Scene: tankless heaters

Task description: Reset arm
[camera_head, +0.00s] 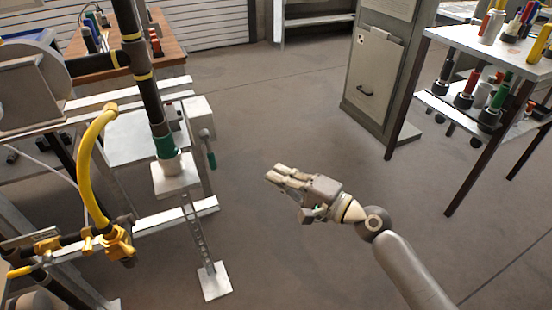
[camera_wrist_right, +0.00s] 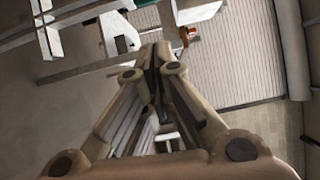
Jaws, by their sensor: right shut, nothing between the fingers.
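My right gripper (camera_head: 283,178) is in the middle of the head view, reaching in from the lower right and pointing left. It is held in the air over bare floor, apart from the equipment at left. In the right wrist view its fingers (camera_wrist_right: 157,50) come together at the tips with nothing between them. My left gripper is not in the head view.
At left stands a frame with dark pipes, a yellow hose (camera_head: 88,160), and a green-handled lever (camera_head: 210,155). A grey cabinet (camera_head: 375,75) stands at the back. A shelf table (camera_head: 480,42) with bottles and tools is at right. Open floor (camera_head: 290,110) lies between them.

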